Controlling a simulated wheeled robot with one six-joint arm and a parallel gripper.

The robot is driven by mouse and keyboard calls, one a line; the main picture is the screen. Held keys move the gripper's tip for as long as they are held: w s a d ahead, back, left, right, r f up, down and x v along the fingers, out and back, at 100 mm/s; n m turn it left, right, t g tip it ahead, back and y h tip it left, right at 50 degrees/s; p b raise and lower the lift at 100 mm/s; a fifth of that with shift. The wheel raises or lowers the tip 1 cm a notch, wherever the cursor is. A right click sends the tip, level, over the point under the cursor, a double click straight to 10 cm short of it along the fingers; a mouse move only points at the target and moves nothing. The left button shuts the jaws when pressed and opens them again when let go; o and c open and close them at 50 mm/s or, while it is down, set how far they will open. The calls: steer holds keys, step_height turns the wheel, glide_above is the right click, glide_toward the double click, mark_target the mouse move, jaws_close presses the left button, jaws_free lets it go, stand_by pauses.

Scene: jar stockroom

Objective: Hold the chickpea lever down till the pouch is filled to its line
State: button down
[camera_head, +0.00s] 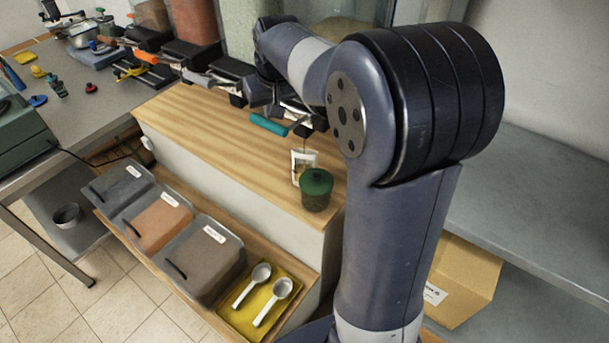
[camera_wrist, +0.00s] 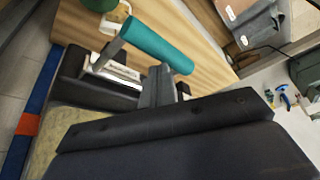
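A teal-handled lever (camera_head: 268,124) sticks out from the front of a dispenser at the back of the wooden counter. In the wrist view the teal handle (camera_wrist: 157,44) lies just beyond my gripper's fingers (camera_wrist: 160,84). The fingers look closed together with nothing between them; whether they touch the lever I cannot tell. In the head view my gripper is mostly hidden among the dark dispenser parts. A pale pouch (camera_head: 301,157) stands on the counter below the lever, behind a green-lidded jar (camera_head: 316,192). Its fill level and line are too small to read.
Other dispensers stand to the left, one with an orange lever (camera_head: 145,57). Lidded bins (camera_head: 205,257) and a yellow tray (camera_head: 243,318) with two scoops sit on the lower shelf. A cardboard box (camera_head: 462,280) is at right. The counter's left part is clear.

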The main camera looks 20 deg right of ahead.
step_height(320, 180, up, 7)
steer(key=p, duration=0.4)
stand_by(1.4)
